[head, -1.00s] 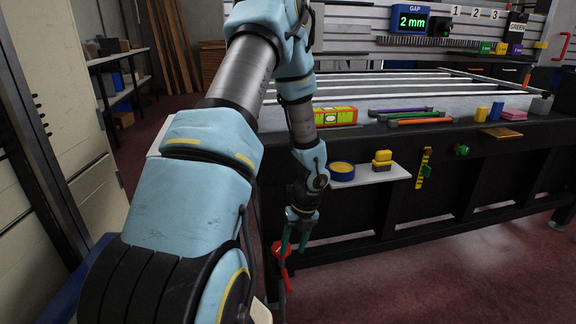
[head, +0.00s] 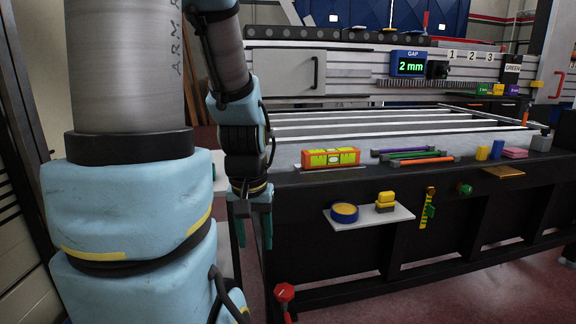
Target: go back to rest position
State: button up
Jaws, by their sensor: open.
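My gripper (head: 254,228) hangs pointing down at the left end of the black table, in the head view. Its two green fingers are apart, with nothing seen between them. My arm fills the left side of the view. Below the gripper stands a red-topped post or handle (head: 284,292), apart from the fingers.
The vacuum grid table (head: 300,207) runs to the right. Red floor is open in front.

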notch_tip(320, 180, up, 13)
jog(key=p, duration=1.1)
jog(key=shift+p, duration=0.3)
dwell(0.9)
